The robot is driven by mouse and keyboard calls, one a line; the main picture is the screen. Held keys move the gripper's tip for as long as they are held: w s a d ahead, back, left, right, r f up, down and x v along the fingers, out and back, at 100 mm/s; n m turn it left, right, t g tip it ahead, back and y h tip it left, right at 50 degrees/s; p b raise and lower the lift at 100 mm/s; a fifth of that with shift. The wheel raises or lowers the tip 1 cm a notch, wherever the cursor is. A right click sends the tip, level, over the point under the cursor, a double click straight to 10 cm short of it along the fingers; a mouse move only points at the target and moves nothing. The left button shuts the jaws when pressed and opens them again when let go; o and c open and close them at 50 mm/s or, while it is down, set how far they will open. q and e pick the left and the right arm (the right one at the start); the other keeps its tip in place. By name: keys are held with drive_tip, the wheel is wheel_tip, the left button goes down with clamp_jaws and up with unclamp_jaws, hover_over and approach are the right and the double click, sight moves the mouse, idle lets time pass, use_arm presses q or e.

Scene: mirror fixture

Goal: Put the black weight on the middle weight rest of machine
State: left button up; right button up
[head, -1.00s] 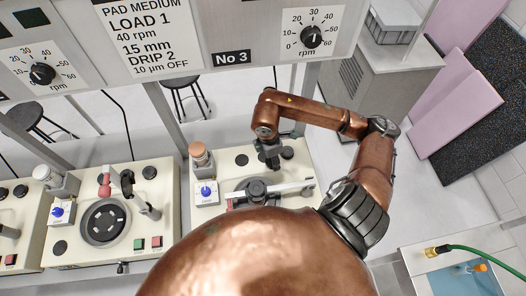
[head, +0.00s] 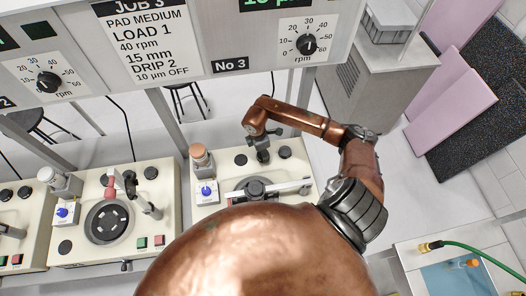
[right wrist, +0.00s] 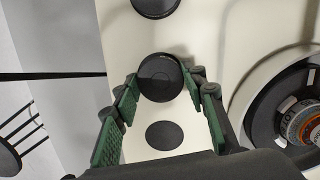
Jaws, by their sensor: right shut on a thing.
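The black weight (right wrist: 160,77) is a round dark disc between the green-padded fingertips of my right gripper (right wrist: 158,88) in the right wrist view. The gripper is shut on it. In the head view my right gripper (head: 262,157) is low over the back part of the No 3 machine (head: 222,165), between two black round discs, one on the left (head: 240,159) and one on the right (head: 285,152). I cannot tell whether the weight touches the machine top. My left gripper is not in view.
The round polishing plate (head: 256,188) with a pale bar across it is in front of the gripper. An orange-capped bottle (head: 198,151) stands on the machine's left. A panel (head: 230,65) hangs above. Another machine (head: 88,250) is at the left.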

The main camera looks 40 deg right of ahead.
sight(260, 155)
drive_tip(key=o, duration=1.6)
drive_tip(key=shift+f, duration=0.1)
drive_tip(key=shift+c, duration=0.2)
drive_tip(key=shift+r, duration=0.2)
wheel_tip(260, 155, up, 12)
drive_tip(key=a+b, duration=0.1)
drive_tip(key=b, duration=0.1)
drive_tip(key=shift+w+a+b, duration=0.15)
drive_tip(key=shift+a+b, duration=0.1)
drive_tip(key=shift+b, duration=0.05)
drive_tip(key=shift+f, duration=0.15)
